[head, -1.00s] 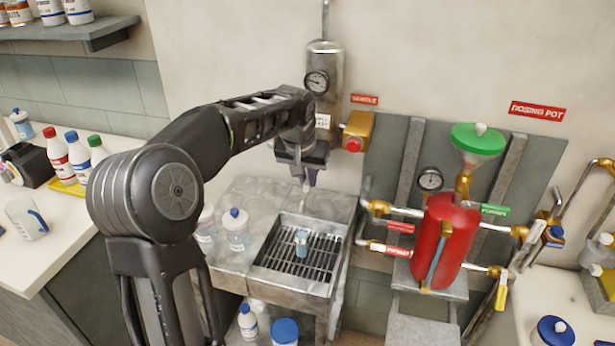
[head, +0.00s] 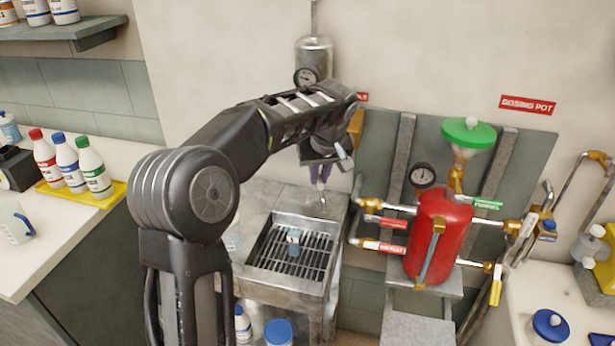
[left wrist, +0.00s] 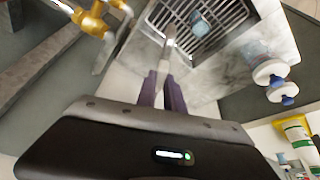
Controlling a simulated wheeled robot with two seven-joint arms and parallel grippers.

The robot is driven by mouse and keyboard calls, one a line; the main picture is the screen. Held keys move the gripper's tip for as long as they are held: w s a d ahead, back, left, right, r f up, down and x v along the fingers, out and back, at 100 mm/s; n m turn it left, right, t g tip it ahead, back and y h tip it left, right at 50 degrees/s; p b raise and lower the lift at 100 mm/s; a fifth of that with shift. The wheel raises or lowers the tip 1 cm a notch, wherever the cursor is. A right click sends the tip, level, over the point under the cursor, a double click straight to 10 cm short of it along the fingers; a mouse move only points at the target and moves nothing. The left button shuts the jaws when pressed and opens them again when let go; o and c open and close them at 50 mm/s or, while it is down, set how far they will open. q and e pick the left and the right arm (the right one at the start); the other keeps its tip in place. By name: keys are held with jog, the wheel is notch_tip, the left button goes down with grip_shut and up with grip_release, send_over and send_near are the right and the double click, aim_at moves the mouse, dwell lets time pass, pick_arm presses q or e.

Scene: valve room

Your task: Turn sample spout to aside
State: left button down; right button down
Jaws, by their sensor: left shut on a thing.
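My left gripper (head: 322,182) is shut on the sample spout, a thin pale metal tube. The spout's tip (head: 323,201) shows below the jaws, near the back right corner of the grated basin (head: 290,287). In the left wrist view, the purple fingers (left wrist: 163,92) close around the spout (left wrist: 168,48), which points towards the edge of the grate. My arm and hand hide the spout's upper part and most of the yellow sample valve block (head: 356,125). My right gripper is not in view.
To the right are a red dosing pot (head: 440,235) with a green funnel lid and brass-ended pipes (head: 365,205). A steel cylinder with a gauge (head: 306,77) is on the wall behind my arm.

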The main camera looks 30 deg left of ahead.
pick_arm(q)
jog(key=shift+w+d, duration=0.15)
jog(key=c, duration=1.4)
grip_release()
jog(key=shift+c, duration=0.2)
jog(key=v, duration=0.7)
jog(key=shift+d+r+b, duration=0.2)
jog(key=shift+r+b, duration=0.1)
jog(key=shift+r, duration=0.05)
jog(key=shift+c, duration=0.2)
